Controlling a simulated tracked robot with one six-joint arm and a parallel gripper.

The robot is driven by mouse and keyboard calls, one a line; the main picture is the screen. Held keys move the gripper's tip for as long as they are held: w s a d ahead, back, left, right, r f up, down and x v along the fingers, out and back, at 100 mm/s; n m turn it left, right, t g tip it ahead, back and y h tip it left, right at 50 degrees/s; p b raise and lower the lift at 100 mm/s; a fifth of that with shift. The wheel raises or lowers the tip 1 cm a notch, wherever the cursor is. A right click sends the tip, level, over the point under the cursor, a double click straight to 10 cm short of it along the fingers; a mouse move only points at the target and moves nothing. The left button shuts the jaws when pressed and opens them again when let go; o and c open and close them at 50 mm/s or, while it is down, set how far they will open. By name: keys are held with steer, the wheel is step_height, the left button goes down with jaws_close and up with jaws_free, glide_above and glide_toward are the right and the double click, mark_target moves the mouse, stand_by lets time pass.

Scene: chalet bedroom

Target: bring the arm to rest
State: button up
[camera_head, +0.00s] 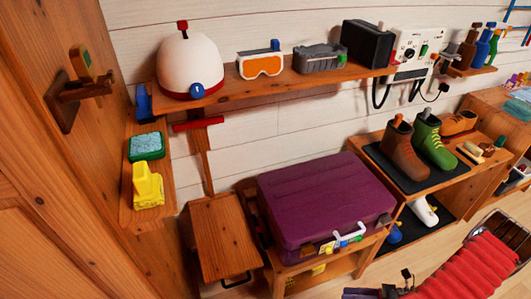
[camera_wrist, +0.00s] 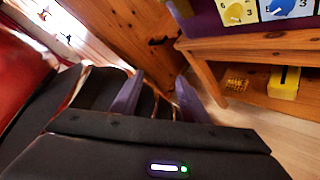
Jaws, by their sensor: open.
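My gripper (camera_wrist: 158,97) shows in the wrist view with its two dark fingers apart and nothing between them. Beyond the fingers are a wooden panel and the floor. In the head view my arm, in a red ribbed sleeve (camera_head: 478,266), reaches in from the lower right. Dark parts at its end are cut off by the bottom edge, so the fingers cannot be made out there.
A purple suitcase (camera_head: 325,205) lies on a wooden bench (camera_wrist: 252,43). A yellow box (camera_wrist: 284,82) sits on the bench's lower shelf. Boots (camera_head: 433,142) stand on a shoe rack to the right. A wall shelf (camera_head: 270,82) holds a white helmet (camera_head: 190,66) and goggles (camera_head: 260,61).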

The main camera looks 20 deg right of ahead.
steer(key=w+a+r+n+g+h, duration=0.2)
steer(key=r+n+g+h, duration=0.1)
steer(key=r+n, duration=0.55)
steer(key=w+a+r+n+g+h, duration=0.2)
steer(key=r+n+g+h, duration=0.1)
steer(key=r+n, duration=0.55)
steer(key=w+a+r+n+g+h, duration=0.25)
steer(key=r+n, duration=0.35)
steer(key=r, duration=0.5)
steer(key=a+r+n+t+h, duration=0.3)
steer(key=a+r+n+t, duration=0.3)
steer(key=a+r+n, duration=0.5)
steer(key=a+r, duration=0.7)
steer(key=r, duration=0.2)
steer(key=shift+s+a+r, duration=0.15)
steer(key=shift+a+r, duration=0.2)
steer(key=shift+h, duration=0.25)
